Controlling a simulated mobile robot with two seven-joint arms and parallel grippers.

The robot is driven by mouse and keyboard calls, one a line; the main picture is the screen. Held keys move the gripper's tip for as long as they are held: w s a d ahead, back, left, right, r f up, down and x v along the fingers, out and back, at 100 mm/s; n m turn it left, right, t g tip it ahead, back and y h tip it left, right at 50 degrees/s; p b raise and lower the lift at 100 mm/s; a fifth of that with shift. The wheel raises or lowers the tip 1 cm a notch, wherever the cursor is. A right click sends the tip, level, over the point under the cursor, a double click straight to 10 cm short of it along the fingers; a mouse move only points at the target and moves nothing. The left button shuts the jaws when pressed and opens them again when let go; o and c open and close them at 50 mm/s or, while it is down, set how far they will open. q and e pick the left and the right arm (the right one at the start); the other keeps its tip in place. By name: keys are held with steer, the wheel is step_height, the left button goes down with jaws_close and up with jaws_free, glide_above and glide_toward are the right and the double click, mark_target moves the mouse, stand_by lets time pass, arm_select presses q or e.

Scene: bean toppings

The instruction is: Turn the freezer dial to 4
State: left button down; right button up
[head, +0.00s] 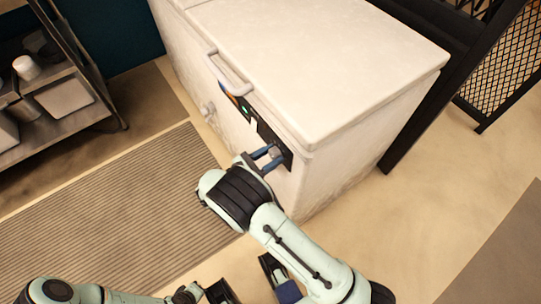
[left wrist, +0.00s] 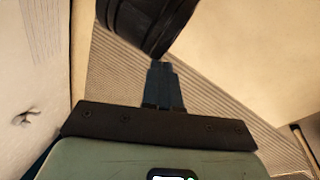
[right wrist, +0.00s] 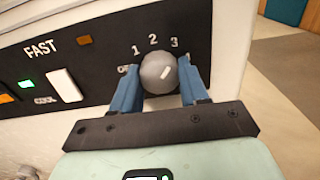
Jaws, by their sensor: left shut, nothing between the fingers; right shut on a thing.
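The white chest freezer (head: 310,80) has a dark control panel (right wrist: 100,45) on its front. The grey round dial (right wrist: 153,79) sits at the right end of that panel. Its pale mark slants up and right, roughly toward the 3. My left gripper (left wrist: 162,84) is shut and empty above the floor mat.
A lid handle (head: 228,75) juts out above the panel. The panel also has a white switch (right wrist: 65,85) and a green light (right wrist: 25,85). A metal shelf (head: 60,110) stands at the left. A ribbed mat (head: 110,205) lies on the floor before the freezer.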

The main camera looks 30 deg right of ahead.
steer(key=m+p, duration=0.1)
steer(key=m, duration=0.2)
steer(key=shift+m, duration=0.3)
arm_select(q)
steer(key=shift+g+h, duration=0.3)
steer(key=shift+g, duration=0.2)
steer(key=shift+s+d+r+p, duration=0.25)
steer(key=shift+s+d+r, duration=0.15)
steer(key=shift+s+r, duration=0.3)
steer(key=shift+s+d+r+p, duration=0.25)
steer(key=shift+s+d+r, duration=0.2)
steer(key=shift+s, duration=0.45)
arm_select(e)
steer(key=shift+m, duration=2)
steer(key=shift+w, duration=0.1)
steer(key=o, duration=1)
steer(key=shift+o, duration=0.2)
steer(key=shift+a, duration=0.15)
arm_select(q)
steer(key=shift+s+r, duration=0.15)
arm_select(e)
steer(key=s+a, duration=0.1)
steer(key=a, duration=1.2)
